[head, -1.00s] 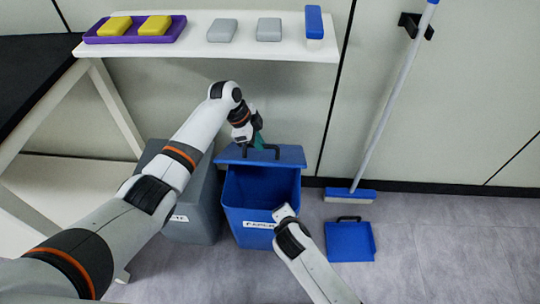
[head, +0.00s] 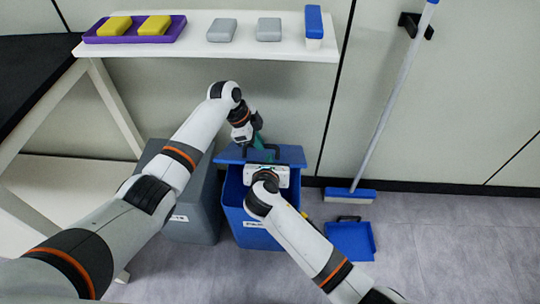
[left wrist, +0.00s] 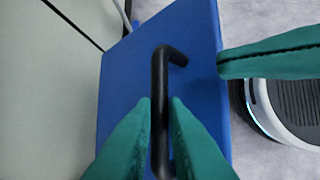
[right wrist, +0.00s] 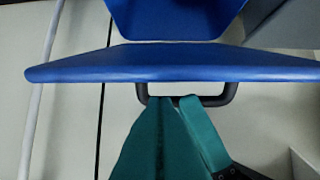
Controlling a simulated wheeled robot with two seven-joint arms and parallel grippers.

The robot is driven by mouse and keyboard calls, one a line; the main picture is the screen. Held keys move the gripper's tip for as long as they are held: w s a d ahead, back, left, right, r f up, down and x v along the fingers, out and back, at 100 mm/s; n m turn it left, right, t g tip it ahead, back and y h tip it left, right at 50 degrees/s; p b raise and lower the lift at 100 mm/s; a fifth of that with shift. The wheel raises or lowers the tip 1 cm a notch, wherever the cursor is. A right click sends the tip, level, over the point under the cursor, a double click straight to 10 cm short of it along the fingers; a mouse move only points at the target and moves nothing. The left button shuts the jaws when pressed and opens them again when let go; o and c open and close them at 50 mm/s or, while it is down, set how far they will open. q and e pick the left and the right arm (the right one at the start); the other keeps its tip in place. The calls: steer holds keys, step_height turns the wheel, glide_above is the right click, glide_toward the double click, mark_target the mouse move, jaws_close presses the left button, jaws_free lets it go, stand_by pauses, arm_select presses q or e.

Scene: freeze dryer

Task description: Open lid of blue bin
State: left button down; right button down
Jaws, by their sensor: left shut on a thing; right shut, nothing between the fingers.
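The blue bin (head: 255,237) stands on the floor with its lid (head: 229,155) raised at the back and a dark opening in front. My left gripper (left wrist: 161,100) is shut on the black lid handle (left wrist: 160,72), its green fingers on both sides of the bar. My right gripper (left wrist: 222,66) is shut and empty, its tips at the lid's edge; I cannot tell whether they touch it. In the right wrist view the right fingers (right wrist: 160,98) are near the handle (right wrist: 228,95) and the left gripper's finger. In the head view my right wrist hides its fingers.
A grey bin (head: 190,225) stands close on the left. A blue dustpan (head: 352,240) and a broom (head: 350,195) are on the right. A white shelf (head: 190,48) with sponges is above, against the wall. Floor is clear at the far right.

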arm_select(q)
steer(key=shift+a+f, duration=0.15)
steer(key=shift+f, duration=0.2)
arm_select(e)
steer(key=shift+x, duration=1.35)
